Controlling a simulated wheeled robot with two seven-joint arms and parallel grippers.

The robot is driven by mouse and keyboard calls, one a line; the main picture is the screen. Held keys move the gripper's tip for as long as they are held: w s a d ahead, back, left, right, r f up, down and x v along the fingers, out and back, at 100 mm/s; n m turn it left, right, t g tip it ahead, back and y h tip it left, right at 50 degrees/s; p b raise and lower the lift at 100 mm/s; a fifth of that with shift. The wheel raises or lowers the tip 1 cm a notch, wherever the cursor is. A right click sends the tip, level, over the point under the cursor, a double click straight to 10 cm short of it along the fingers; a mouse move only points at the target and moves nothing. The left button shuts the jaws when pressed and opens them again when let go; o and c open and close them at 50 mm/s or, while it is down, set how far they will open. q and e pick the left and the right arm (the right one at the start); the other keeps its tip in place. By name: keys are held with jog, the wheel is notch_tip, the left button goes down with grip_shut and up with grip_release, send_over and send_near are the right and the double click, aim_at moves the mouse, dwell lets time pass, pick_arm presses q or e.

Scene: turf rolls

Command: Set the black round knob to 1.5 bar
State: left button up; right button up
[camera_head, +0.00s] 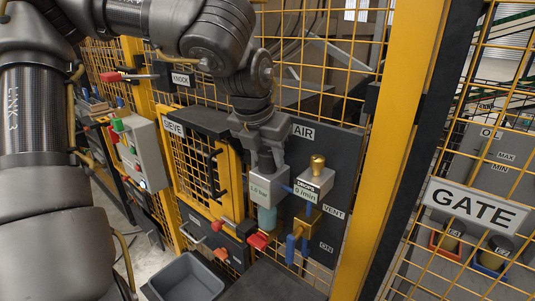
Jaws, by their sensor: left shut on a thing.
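My left gripper (267,161) reaches down from above in front of the AIR panel (338,190). Its fingers are shut at the top of the air regulator, where the black round knob is hidden behind them. Just below the fingers is the regulator's grey body with a display (261,192) in bar, whose digits are too small to read surely. A teal bowl (267,219) hangs under it. My right gripper is not in view.
Right of the regulator stands a DROPS unit (313,187) with a brass top and 0 /min display. Below are a brass valve (306,221), a blue handle (290,249) and a red handle (258,241). A yellow post (405,130) stands right; a grey bin (185,278) sits below.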

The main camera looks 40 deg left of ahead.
pick_arm(q)
jog(key=m+h+b, duration=0.1)
jog(key=m, duration=0.2)
jog(key=m+h, duration=0.1)
jog(key=m, duration=0.1)
jog(key=m+h, duration=0.1)
jog(key=m, duration=0.2)
jog(key=shift+m+g, duration=0.3)
jog(key=shift+g, duration=0.1)
dwell(0.5)
jog(key=o, duration=1)
